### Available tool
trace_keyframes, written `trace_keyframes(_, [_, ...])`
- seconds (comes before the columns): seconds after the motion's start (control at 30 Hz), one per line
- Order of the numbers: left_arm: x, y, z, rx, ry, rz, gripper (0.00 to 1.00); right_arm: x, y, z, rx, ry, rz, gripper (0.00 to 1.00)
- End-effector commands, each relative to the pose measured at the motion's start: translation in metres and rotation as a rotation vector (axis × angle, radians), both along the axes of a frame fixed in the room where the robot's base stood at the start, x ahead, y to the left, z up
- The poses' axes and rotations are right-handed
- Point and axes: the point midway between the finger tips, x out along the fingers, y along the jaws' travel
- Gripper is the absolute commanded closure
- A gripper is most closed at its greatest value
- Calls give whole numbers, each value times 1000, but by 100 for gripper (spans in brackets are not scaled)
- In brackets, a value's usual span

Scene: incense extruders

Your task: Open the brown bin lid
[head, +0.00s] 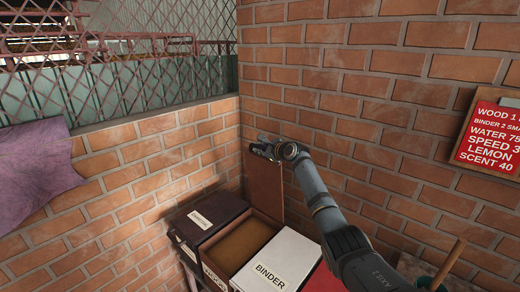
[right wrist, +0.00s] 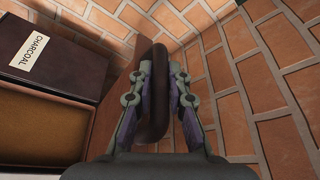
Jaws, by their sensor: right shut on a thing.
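The brown bin (head: 210,259) stands between two other bins in the wall corner, its top open and tan-brown contents showing inside. Its brown lid (head: 266,190) stands about upright at the back of the bin, near the brick wall. My right gripper (head: 268,151) is at the lid's top edge. The bin's open inside also shows there, at the left. My left gripper is in neither view.
A dark charcoal bin (head: 207,217) with its lid down stands left of the brown bin. A white binder bin (head: 277,262) stands to its right, also closed. Brick walls (head: 330,60) close off the back and left. A red recipe sign (head: 488,137) hangs at the right.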

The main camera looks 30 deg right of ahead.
Motion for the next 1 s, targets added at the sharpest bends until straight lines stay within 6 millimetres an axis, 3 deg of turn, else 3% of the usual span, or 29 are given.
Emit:
trace_keyframes(0.1, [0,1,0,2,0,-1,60,0,0,-1,0,2,-1,74])
trace_keyframes(0.47, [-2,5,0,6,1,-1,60,-5,-2,0,-3,1,-1,74])
trace_keyframes(0.67, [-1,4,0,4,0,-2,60,-33,-4,8,-8,1,-1,74])
trace_keyframes(1.0, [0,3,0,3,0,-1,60,-101,-11,28,-9,2,-3,74])
